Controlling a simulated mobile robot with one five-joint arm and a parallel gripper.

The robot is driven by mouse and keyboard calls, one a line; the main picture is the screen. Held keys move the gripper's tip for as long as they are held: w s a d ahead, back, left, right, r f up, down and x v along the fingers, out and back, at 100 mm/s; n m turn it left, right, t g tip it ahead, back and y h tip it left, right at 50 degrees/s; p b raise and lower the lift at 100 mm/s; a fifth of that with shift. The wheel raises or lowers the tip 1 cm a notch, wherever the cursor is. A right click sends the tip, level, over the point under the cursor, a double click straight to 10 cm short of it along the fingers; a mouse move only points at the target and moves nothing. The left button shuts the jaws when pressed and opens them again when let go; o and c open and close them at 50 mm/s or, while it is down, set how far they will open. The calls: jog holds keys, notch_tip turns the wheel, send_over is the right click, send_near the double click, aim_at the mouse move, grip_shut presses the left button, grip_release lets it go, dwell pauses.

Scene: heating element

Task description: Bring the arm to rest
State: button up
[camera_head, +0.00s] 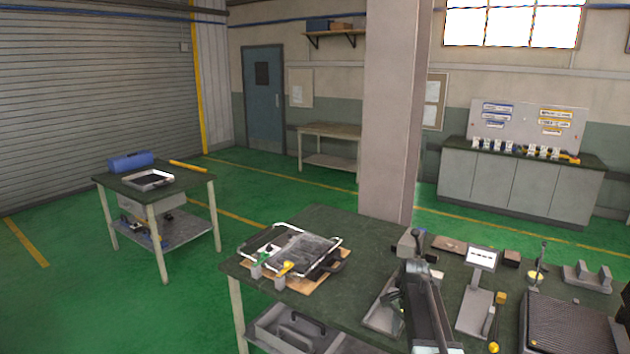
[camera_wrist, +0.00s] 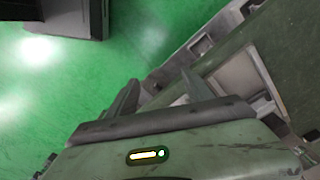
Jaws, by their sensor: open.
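My arm (camera_head: 428,312) reaches in from the bottom of the head view, over the green-topped workbench (camera_head: 345,225). I cannot make out the fingertips clearly there. In the wrist view, my gripper (camera_wrist: 160,88) shows two dark fingers spread apart, with nothing held between them. The green floor and the edge of a bench or frame lie beyond the fingers. A wire-handled tray assembly (camera_head: 305,250) sits on a wooden board at the bench's left end, apart from my arm.
Around my arm stand a small white sign on a stand (camera_head: 481,258), a yellow-topped tool (camera_head: 497,312), a dark ribbed plate (camera_head: 570,325) and grey blocks (camera_head: 588,277). A pillar (camera_head: 392,110) rises behind the bench. A cart (camera_head: 155,190) stands left, with open floor between.

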jog(key=s+a+n, duration=1.3)
jog(key=a, duration=0.1)
jog(key=shift+s+a+n, duration=0.25)
jog(key=shift+a+n, duration=0.05)
